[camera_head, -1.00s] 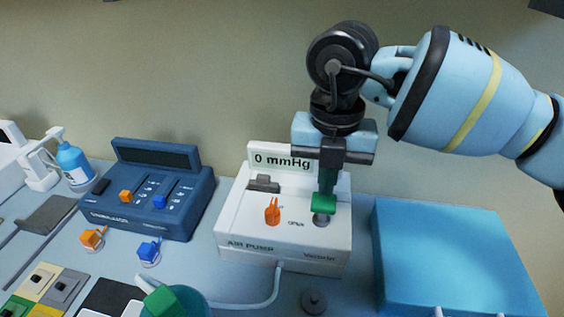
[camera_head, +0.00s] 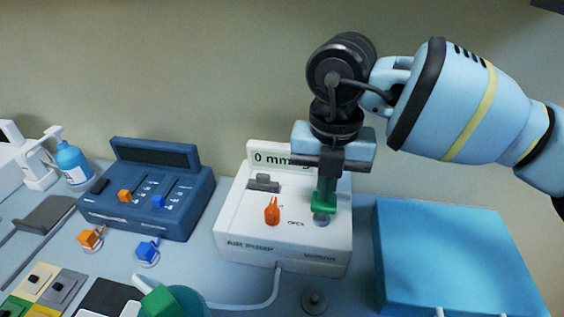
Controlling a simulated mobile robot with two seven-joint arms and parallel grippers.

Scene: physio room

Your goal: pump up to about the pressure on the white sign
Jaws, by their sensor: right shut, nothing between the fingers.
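The white air pump (camera_head: 255,243) stands on the table in the middle. Its display (camera_head: 263,157) reads "0 mm", with the rest covered by my arm. An orange pointer knob (camera_head: 272,211) and a grey switch (camera_head: 263,183) are on its top. My right gripper (camera_head: 323,207), with green fingertips, points down at the round grey button (camera_head: 321,221) on the pump's right side. The fingertips are shut and hold nothing; they appear to be at or on the button, and contact is hard to tell. No white sign can be made out.
A dark blue box (camera_head: 150,200) with orange and blue sliders stands left of the pump. A light blue box (camera_head: 450,250) is close on the right. A hose (camera_head: 277,285) runs from the pump's front. A blue bottle (camera_head: 73,163) stands far left.

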